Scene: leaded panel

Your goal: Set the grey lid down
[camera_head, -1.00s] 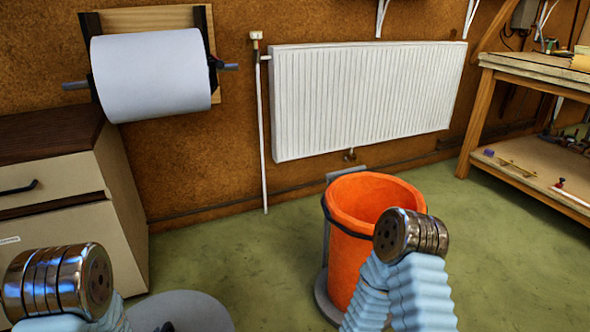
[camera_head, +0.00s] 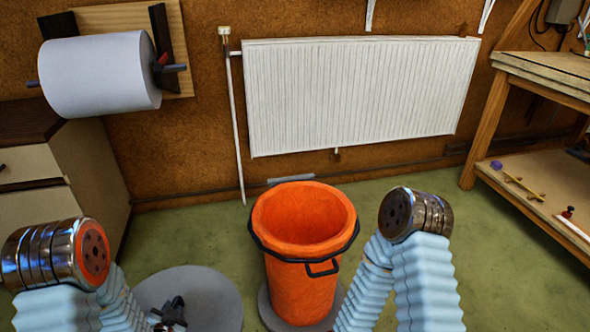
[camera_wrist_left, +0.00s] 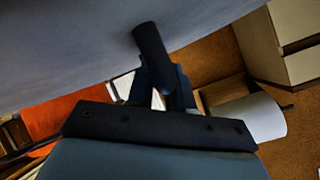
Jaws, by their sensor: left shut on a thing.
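The grey lid (camera_head: 215,294) is a round disc at the bottom left of the head view, left of the orange bin and apart from it in the picture. My left gripper (camera_head: 172,312), small and dark, is shut on the lid's handle. In the left wrist view the lid (camera_wrist_left: 70,45) fills the upper left as a grey surface. Its dark handle (camera_wrist_left: 150,42) sits at the fingers of my left gripper (camera_wrist_left: 163,85). I cannot tell the lid's height above the floor. My right gripper is out of view; only that arm's upper part shows.
The orange bin (camera_head: 300,275), open-topped with a black band, stands on a grey round base (camera_head: 268,312). A radiator (camera_head: 350,95) and paper roll (camera_head: 100,75) are on the wall. A cabinet (camera_head: 85,165) stands left, a wooden bench (camera_head: 545,80) right.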

